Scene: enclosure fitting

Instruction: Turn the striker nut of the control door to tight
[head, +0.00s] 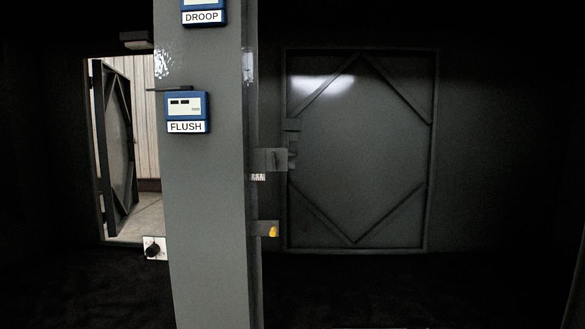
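A grey door (360,150) with diagonal ribs stands shut in the right wall. A second ribbed door (117,150) stands open at the left. I cannot tell which is the control door. A latch-like bracket (272,160) sits on the post's right side, by the shut door's left edge. Below it, a small yellow part (272,231) sits on a dark bracket. A black knob (152,250) on a white plate is at the post's lower left. I cannot make out which part is the striker nut. Neither gripper is in view.
A wide grey post (210,220) stands close in front. It carries a blue display labelled FLUSH (186,110) and another labelled DROOP (202,14), cut off at the top. A lit room (147,110) shows through the left doorway. The floor (400,290) is dark and looks clear.

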